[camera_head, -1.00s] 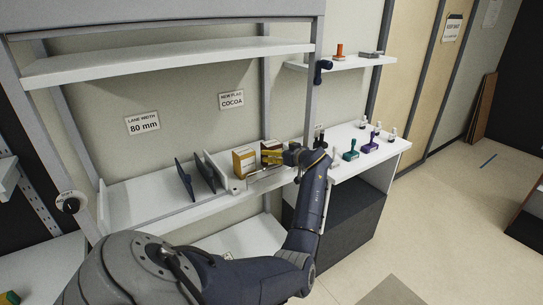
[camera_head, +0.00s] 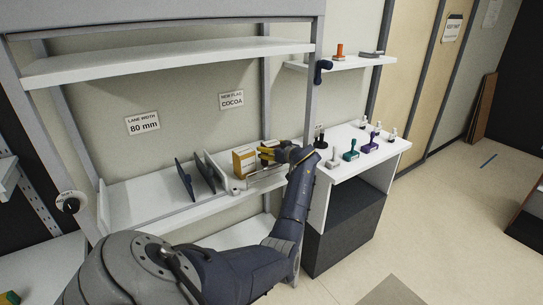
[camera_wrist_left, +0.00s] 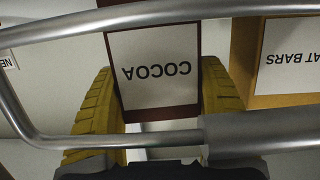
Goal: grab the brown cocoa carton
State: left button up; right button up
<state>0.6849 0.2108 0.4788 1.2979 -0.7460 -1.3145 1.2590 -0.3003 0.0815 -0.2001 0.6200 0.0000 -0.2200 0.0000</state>
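The cocoa carton (camera_wrist_left: 160,65) is dark brown with a white COCOA label that reads upside down in the left wrist view. My left gripper (camera_wrist_left: 162,95) has one yellow finger on each side of it, with no clear gap; I cannot tell whether they press on it. In the head view my left gripper (camera_head: 268,154) reaches into the shelf lane beside the orange carton and mostly hides the cocoa carton. My right gripper is not in view.
An orange OAT BARS carton (camera_wrist_left: 287,60) stands close beside the cocoa carton; it also shows in the head view (camera_head: 243,163). A metal rail (camera_wrist_left: 260,132) crosses in front of the fingers. Dark upright dividers (camera_head: 185,180) stand left. Several stampers (camera_head: 351,152) stand on the right counter.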

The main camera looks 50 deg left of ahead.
pick_arm(q)
jog(key=c, duration=0.8)
